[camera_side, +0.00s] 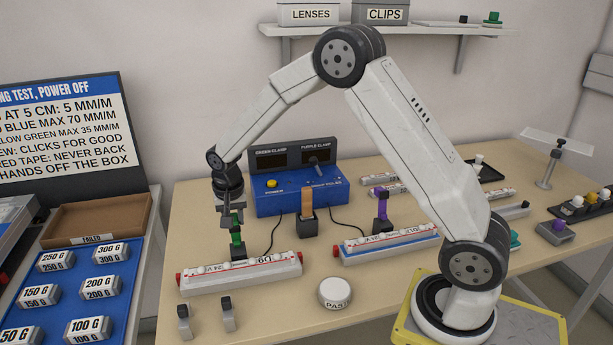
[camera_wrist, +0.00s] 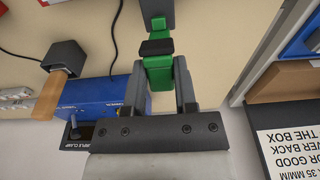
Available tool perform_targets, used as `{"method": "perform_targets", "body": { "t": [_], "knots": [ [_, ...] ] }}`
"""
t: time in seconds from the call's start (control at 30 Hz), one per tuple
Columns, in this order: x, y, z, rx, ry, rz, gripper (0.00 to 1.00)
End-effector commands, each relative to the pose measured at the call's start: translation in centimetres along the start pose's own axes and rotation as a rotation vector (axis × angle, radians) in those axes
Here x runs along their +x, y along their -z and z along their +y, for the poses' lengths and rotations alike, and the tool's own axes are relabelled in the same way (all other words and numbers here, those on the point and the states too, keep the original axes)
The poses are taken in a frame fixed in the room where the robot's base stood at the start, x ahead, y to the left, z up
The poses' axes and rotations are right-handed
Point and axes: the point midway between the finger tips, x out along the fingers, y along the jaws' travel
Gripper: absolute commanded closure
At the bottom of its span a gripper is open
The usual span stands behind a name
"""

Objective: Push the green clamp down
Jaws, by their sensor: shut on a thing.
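The green clamp (camera_side: 237,240) stands upright behind a white light bar with red ends (camera_side: 240,275) at the left of the table. My gripper (camera_side: 233,212) is above it, with its fingers around the clamp's upper part. In the wrist view my gripper (camera_wrist: 159,68) has one finger on each side of the green clamp (camera_wrist: 160,80), shut on it. A black band (camera_wrist: 157,47) crosses the clamp there. The fingers hide part of the clamp's top in the side view.
A blue control box (camera_side: 297,190) with two dark displays stands behind. An orange-brown piece in a black holder (camera_side: 308,222) and a purple clamp (camera_side: 382,207) stand to the right. A round "PASS" button (camera_side: 335,291) sits in front. Cables cross the table.

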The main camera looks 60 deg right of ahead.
Motion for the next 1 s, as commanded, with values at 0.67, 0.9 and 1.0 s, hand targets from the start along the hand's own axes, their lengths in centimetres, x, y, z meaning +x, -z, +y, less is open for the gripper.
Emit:
{"method": "perform_targets", "body": {
  "t": [0.67,0.9,1.0],
  "knots": [
    [-0.2,-1.6,-0.1,-0.001,0.006,0.233,1.0],
    [-0.1,-2.2,-0.2,-0.001,0.006,0.307,1.0],
    [0.0,-2.5,-0.2,-0.001,0.006,0.337,1.0]
  ]
}}
